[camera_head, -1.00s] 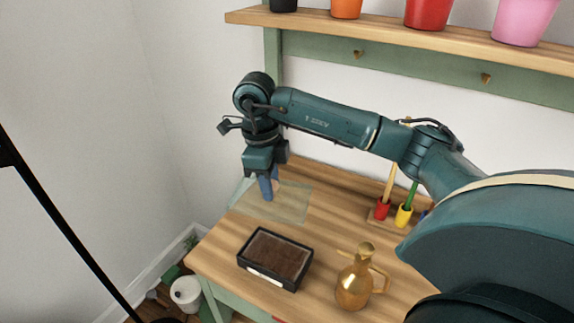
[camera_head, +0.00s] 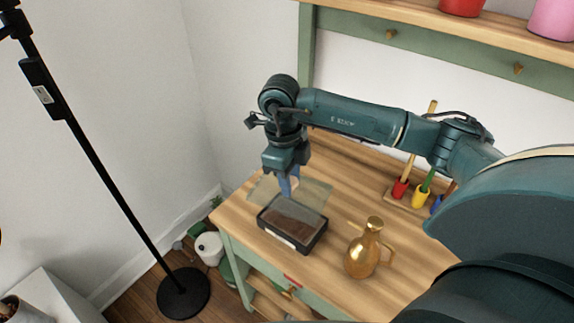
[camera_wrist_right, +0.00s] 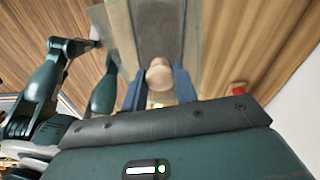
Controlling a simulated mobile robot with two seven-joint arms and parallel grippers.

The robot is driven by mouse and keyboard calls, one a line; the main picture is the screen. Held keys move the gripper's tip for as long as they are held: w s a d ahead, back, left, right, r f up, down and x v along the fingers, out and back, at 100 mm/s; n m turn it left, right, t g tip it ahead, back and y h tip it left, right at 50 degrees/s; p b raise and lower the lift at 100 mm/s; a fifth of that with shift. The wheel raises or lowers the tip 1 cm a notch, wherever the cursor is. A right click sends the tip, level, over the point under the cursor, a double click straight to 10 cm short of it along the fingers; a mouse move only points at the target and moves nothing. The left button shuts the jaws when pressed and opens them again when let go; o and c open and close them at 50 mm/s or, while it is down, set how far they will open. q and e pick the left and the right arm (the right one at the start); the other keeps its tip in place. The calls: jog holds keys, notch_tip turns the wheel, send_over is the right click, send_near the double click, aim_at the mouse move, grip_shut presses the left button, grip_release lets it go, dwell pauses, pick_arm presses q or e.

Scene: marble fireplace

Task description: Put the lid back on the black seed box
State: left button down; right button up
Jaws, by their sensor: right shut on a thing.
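The black seed box (camera_head: 318,243) stands on the table, filled with brown soil, a pale label on its front side. My right gripper (camera_head: 289,190) comes down behind the box, its blue fingers shut on the pale round knob (camera_wrist_right: 159,75) of the clear lid. The see-through lid (camera_head: 318,190) shows as a greyish sheet that overlaps the far part of the box in the head view and reaches past it at the back. I cannot tell its height above the rim. The lid also shows in the right wrist view (camera_wrist_right: 157,28). My left gripper is not in view.
A gold jug (camera_head: 364,256) stands right of the box. A black lamp stand (camera_head: 95,165) rises left of the table. The table's left front corner is bare.

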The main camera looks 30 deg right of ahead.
aim_at(292, 199)
jog(key=shift+s+d+f+m, duration=0.15)
jog(key=shift+s+f+m, duration=0.1)
jog(key=shift+f+m, duration=0.7)
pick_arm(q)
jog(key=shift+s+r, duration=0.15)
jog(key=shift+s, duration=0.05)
pick_arm(e)
jog(key=shift+r, duration=0.2)
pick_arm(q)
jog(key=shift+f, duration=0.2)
pick_arm(e)
jog(key=shift+f+b, duration=0.7)
jog(key=shift+f, duration=0.1)
notch_tip(292, 199, down, 3)
jog(key=b, duration=0.3)
jog(key=shift+f, duration=0.15)
jog(key=shift+f+b, duration=0.5)
jog(key=shift+f, duration=0.25)
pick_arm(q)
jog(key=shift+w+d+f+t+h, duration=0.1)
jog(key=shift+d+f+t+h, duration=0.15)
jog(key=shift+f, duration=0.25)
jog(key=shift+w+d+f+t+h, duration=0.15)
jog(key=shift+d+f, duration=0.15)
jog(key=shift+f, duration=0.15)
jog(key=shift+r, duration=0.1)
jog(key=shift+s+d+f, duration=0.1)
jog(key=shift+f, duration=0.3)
